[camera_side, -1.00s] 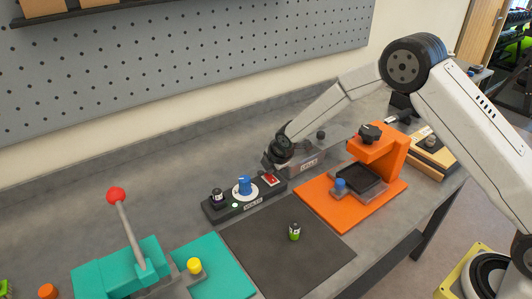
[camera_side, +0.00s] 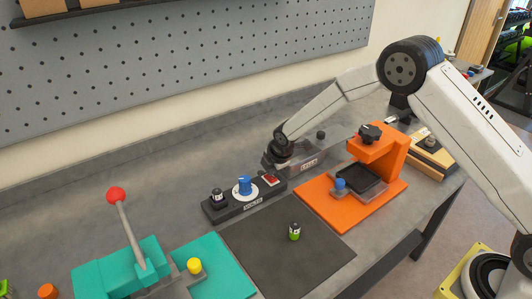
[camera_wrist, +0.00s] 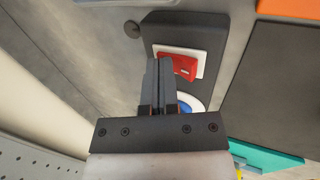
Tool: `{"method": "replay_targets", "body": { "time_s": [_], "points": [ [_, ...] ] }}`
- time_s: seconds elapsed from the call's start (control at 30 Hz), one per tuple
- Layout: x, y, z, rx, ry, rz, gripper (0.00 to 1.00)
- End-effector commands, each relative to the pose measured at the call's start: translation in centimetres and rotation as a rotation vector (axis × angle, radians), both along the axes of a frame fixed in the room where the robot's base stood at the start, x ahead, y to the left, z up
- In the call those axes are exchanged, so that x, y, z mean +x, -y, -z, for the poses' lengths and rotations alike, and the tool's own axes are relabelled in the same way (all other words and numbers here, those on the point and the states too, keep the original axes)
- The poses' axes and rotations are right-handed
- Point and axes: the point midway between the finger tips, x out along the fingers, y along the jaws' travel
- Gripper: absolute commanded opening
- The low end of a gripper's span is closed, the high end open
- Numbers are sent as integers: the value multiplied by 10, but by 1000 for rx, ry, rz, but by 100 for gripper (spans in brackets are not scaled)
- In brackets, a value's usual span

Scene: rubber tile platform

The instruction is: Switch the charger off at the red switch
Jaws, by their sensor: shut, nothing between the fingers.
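The charger (camera_side: 225,211) is a long dark box marked VOLTS, with a blue knob (camera_side: 243,187) on a white dial. Its red switch (camera_side: 270,179) sits in a white frame at the right end. In the wrist view the red switch (camera_wrist: 186,66) shows clear just right of my fingertips. My gripper (camera_wrist: 160,65) is shut and empty, its fingers together beside the switch and over the charger's edge. In the side view my gripper (camera_side: 268,166) is just behind the switch. No lit lamp shows on the charger.
A dark cell (camera_side: 217,195) stands at the charger's left end. A green cell (camera_side: 294,231) stands on the dark mat (camera_side: 270,260).

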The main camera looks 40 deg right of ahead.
Motion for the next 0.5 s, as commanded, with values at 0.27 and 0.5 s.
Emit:
{"method": "replay_targets", "body": {
  "time_s": [0.27, 0.5],
  "points": [
    [-9, 0, -2, 0, 1, 0, 0],
    [-10, 0, -2, 0, 0, 0, 0]
  ]
}}
